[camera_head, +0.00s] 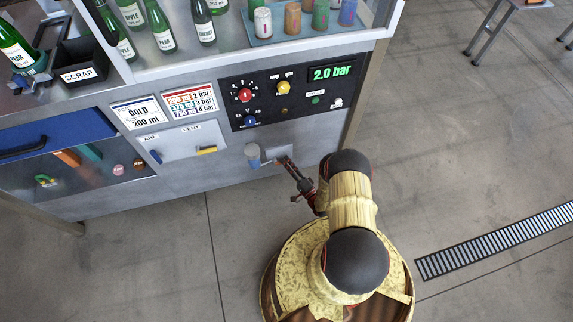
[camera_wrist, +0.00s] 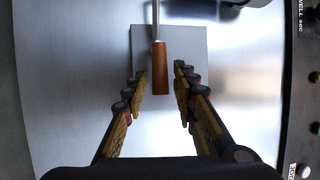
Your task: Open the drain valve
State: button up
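The drain valve shows in the wrist view as a copper-brown handle (camera_wrist: 160,70) on a thin metal rod, in front of a grey plate (camera_wrist: 202,52). In the head view, the brown handle (camera_head: 281,160) is low on the machine's front, right of a grey cylinder (camera_head: 252,155). My gripper (camera_wrist: 160,84) is open, with one finger on each side of the handle and a visible gap on both sides. I cannot tell how deep the handle sits between the fingertips. My gripper (camera_head: 290,168) reaches the machine front in the head view.
The control panel (camera_head: 290,95), reading 2.0 bar, is above the valve. The AIR and VENT plate (camera_head: 180,142) with blue and yellow levers is to the left. Bottles and cups stand on the machine top. The floor (camera_head: 450,170) to the right is clear, with a floor grate (camera_head: 495,240).

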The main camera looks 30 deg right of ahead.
jog(key=c, duration=0.6)
grip_shut()
jog(key=shift+r, duration=0.1)
notch_tip(320, 180, up, 2)
jog(key=n+g+p, duration=0.1)
jog(key=n+p, duration=0.1)
jog(key=n, duration=0.2)
jog(key=shift+a+g, duration=0.1)
jog(key=shift+g, duration=0.3)
jog(key=n+p, duration=0.1)
jog(key=r+n+g+p, duration=0.1)
jog(key=n, duration=0.1)
jog(key=a+n+p, duration=0.1)
jog(key=shift+w+r+g, duration=0.15)
jog(key=shift+r+g, duration=0.15)
jog(key=shift+g, duration=0.1)
jog(key=n+p, duration=0.1)
jog(key=a+r+n+g+h, duration=0.1)
jog(key=n, duration=0.1)
jog(key=shift+w+a+p, duration=0.1)
jog(key=shift+w+p, duration=0.1)
jog(key=shift+p, duration=0.15)
jog(key=shift+w+a+r+n+g+h+p, duration=0.15)
jog(key=shift+a+n+g+h+p, duration=0.5)
jog(key=shift+n, duration=0.55)
jog(key=shift+w+a+n+g+h, duration=0.1)
jog(key=shift+a+n+g+h, duration=0.2)
jog(key=shift+n+h, duration=0.4)
